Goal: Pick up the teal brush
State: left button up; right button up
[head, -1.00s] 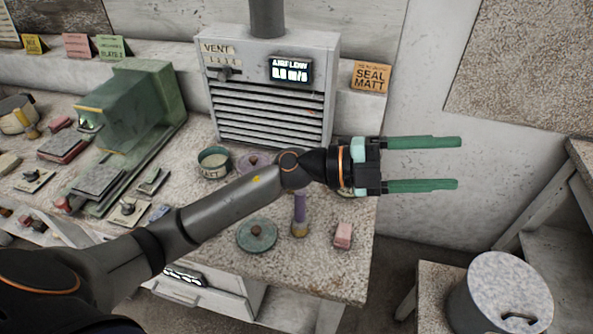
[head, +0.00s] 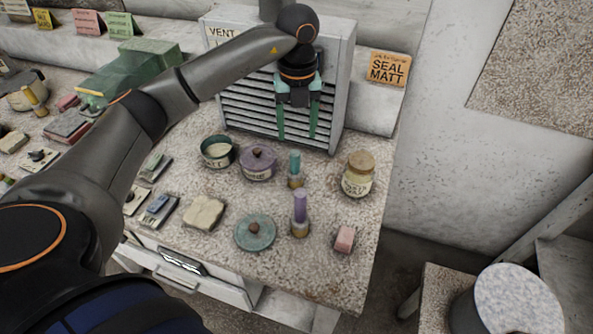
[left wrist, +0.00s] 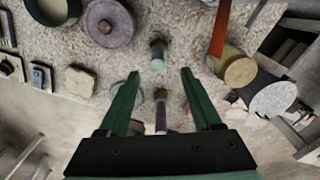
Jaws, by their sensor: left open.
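The teal brush (head: 295,168) stands upright on the speckled bench (head: 275,290), just beyond a purple brush (head: 300,205). It also shows in the left wrist view (left wrist: 158,55), seen from above, ahead of the fingertips and between their lines. My left gripper (head: 297,136) is open and empty, its green fingers pointing down in front of the vent box. In the head view its tips show just above the teal brush, apart from it. In the left wrist view the gripper (left wrist: 162,73) has the purple brush (left wrist: 161,110) between its fingers in the picture. My right gripper is not in view.
A lidded purple pot (head: 257,163) and a green tin (head: 217,152) stand left of the brush. A jar with a wooden lid (head: 358,175) stands to the right. A teal lid (head: 255,232) and a pink block (head: 345,238) lie nearer. The vent box (head: 245,90) is behind.

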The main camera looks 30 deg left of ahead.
pick_arm(q)
send_over(295, 172)
jog(key=w, duration=0.2)
jog(key=f, duration=0.5)
jog(key=shift+s+a, duration=0.2)
jog(key=shift+a, duration=0.05)
jog(key=shift+s+f+p, duration=0.2)
jog(key=shift+f+p, duration=0.2)
jog(key=shift+f, duration=1)
jog(key=shift+s+f+p, duration=0.15)
jog(key=shift+f+p, duration=0.2)
jog(key=shift+f, duration=1)
jog(key=shift+c, duration=0.4)
grip_shut()
